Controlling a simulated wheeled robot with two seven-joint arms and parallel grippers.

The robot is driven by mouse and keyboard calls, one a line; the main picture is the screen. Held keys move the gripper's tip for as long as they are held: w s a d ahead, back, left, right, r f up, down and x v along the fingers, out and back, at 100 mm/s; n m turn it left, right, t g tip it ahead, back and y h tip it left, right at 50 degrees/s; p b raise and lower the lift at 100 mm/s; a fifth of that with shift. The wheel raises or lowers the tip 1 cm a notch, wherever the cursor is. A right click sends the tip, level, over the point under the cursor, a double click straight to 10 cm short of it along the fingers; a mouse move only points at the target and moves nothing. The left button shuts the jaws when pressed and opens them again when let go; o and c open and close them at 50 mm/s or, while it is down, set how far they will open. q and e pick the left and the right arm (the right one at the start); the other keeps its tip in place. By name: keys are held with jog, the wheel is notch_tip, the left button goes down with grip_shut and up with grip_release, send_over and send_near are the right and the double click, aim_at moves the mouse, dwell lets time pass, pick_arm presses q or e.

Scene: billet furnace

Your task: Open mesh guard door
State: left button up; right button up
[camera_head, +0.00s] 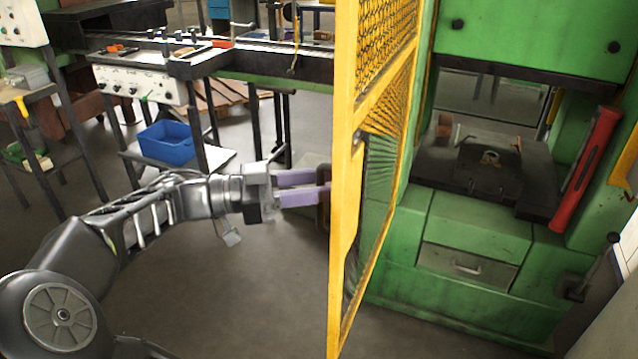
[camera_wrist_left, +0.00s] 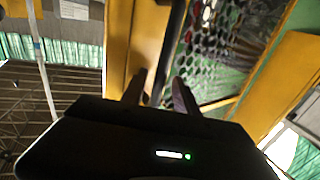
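The yellow mesh guard door (camera_head: 347,200) stands swung out from the green press, seen nearly edge-on in the head view, so the press opening (camera_head: 490,160) is exposed. A dark handle (camera_head: 323,190) is on the door's left side. My left gripper (camera_head: 325,188) reaches it from the left, with its purple fingers at the handle. In the left wrist view, the dark handle bar (camera_wrist_left: 170,45) passes between the two fingers (camera_wrist_left: 158,88), which stand apart with visible gaps. The mesh (camera_wrist_left: 225,40) lies just beyond. My right gripper is not in view.
The green press (camera_head: 480,225) has a drawer and a red bar (camera_head: 586,168) at its right. A workbench (camera_head: 150,85) and a blue bin (camera_head: 167,143) stand behind my left arm. The floor left of the door is clear.

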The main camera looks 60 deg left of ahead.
pick_arm(q)
jog(key=shift+s, duration=0.1)
jog(key=v, duration=0.7)
jog(key=shift+s, duration=0.3)
jog(key=shift+a, duration=0.1)
dwell(0.3)
